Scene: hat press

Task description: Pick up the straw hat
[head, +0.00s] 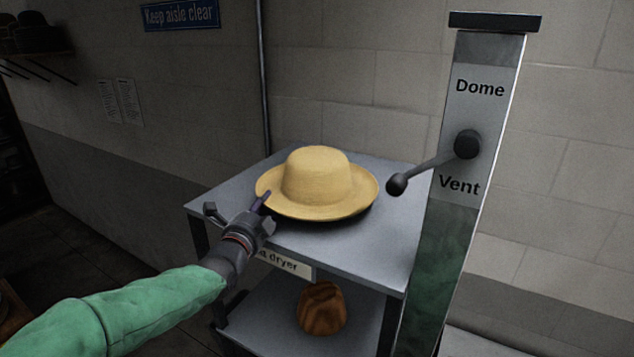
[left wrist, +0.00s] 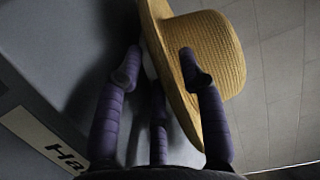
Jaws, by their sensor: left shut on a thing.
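The straw hat (head: 318,180) is yellow with a round crown and wide brim, at the top shelf of a grey stand (head: 385,258). A dark shadow lies under its brim; I cannot tell whether it touches the shelf. My left gripper (head: 258,203) is at the hat's front left brim. In the left wrist view the straw hat (left wrist: 214,50) shows its brim between my purple fingers (left wrist: 160,70), one over it and others on its underside. The gripper is shut on the brim. My right gripper is not in view.
A tall panel (head: 478,120) marked Dome and Vent stands right of the shelf, with a black lever (head: 397,184) reaching toward the hat. A brown rounded object (head: 322,308) sits on the lower shelf. A brick wall (head: 390,90) is behind.

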